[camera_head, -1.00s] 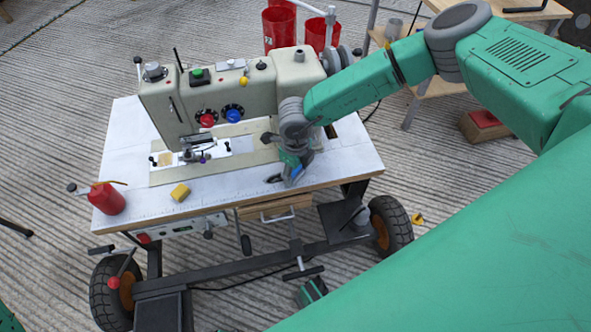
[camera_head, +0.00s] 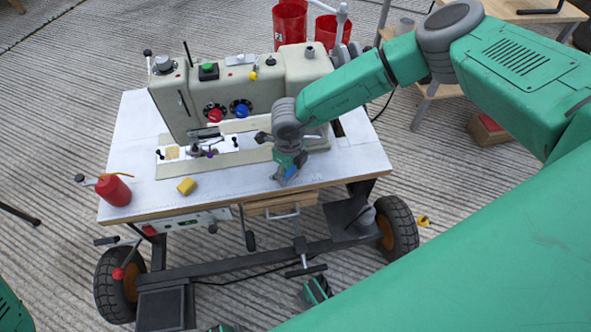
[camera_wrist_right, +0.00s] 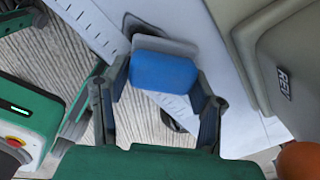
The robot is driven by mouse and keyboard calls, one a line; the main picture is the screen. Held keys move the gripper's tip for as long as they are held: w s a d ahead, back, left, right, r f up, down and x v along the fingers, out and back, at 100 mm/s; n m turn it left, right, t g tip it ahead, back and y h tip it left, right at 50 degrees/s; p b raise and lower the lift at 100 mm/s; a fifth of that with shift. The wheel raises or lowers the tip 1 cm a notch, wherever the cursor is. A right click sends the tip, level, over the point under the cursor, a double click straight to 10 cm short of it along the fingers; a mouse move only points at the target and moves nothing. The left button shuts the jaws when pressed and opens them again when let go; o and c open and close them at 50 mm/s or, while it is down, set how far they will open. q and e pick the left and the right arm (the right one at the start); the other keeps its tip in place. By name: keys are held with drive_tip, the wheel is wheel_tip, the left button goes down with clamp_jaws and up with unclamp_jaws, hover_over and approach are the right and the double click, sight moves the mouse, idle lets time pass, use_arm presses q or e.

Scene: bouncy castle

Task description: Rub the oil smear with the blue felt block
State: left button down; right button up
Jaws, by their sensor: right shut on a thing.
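My right gripper (camera_head: 287,172) is shut on the blue felt block (camera_wrist_right: 164,72), over the right front part of the white sewing table (camera_head: 240,183). In the right wrist view the block sits between the two fingers, its blue side facing the camera and a grey layer along its far edge. I cannot tell whether the block touches the table.
A beige sewing machine (camera_head: 285,82) stands close behind my right gripper. A yellow block (camera_head: 186,186) and a red oil can (camera_head: 114,190) are on the table's left front. Red buckets (camera_head: 290,25) stand behind. The front tabletop between yellow block and gripper is clear.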

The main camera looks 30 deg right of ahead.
sight(303, 175)
drive_tip(key=shift+w+a+f+b, duration=0.1)
drive_tip(key=shift+w+a+b, duration=0.15)
drive_tip(key=shift+a, duration=0.75)
drive_tip(key=shift+w+a+b, duration=0.1)
drive_tip(key=shift+w+a, duration=0.15)
drive_tip(key=shift+a, duration=0.75)
drive_tip(key=shift+w+a+f+b, duration=0.1)
drive_tip(key=shift+w+a+b, duration=0.15)
drive_tip(key=shift+a, duration=0.9)
drive_tip(key=shift+r, duration=0.15)
drive_tip(key=shift+p, duration=0.35)
drive_tip(key=shift+s+d+p, duration=0.2)
drive_tip(key=shift+d+p, duration=0.45)
drive_tip(key=shift+d, duration=0.35)
drive_tip(key=shift+s+d+p, duration=0.2)
drive_tip(key=shift+d+p, duration=0.15)
drive_tip(key=shift+d, duration=0.45)
drive_tip(key=shift+s+d+p, duration=0.25)
drive_tip(key=shift+d+p, duration=0.15)
drive_tip(key=shift+d, duration=0.35)
drive_tip(key=shift+s+d+p, duration=0.2)
drive_tip(key=shift+d+p, duration=0.15)
drive_tip(key=shift+d, duration=0.45)
drive_tip(key=shift+s+d+p, duration=0.25)
drive_tip(key=shift+d+p, duration=0.2)
drive_tip(key=shift+d, duration=0.4)
drive_tip(key=shift+s+d, duration=0.15)
drive_tip(key=shift+d, duration=0.55)
